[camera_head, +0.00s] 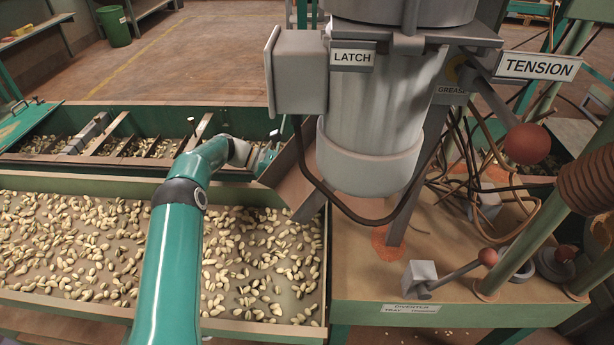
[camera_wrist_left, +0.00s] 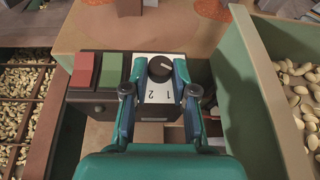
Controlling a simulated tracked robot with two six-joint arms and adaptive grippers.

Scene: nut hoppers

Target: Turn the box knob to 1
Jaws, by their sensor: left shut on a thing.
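The box knob (camera_wrist_left: 160,68) is a black round knob with a small light mark, on a white plate (camera_wrist_left: 158,92) marked 1 and 2. The plate is on a dark control box (camera_wrist_left: 90,108) that also carries a red button and a green button. My left gripper (camera_wrist_left: 157,72) has its two fingers on either side of the knob and is shut on it. Which number the mark points to is hard to tell. In the head view, my left gripper (camera_head: 264,157) is at the far edge of the nut tray, partly behind a chute; the knob is hidden there. My right gripper is not seen.
A wide tray of nuts (camera_head: 324,262) lies under my left arm. A grey hopper cylinder (camera_head: 370,140) with a LATCH box (camera_head: 298,70) stands right of the gripper. A sloping chute (camera_head: 293,180) is close beside it. Red (camera_wrist_left: 85,70) and green (camera_wrist_left: 112,69) buttons sit left of the knob.

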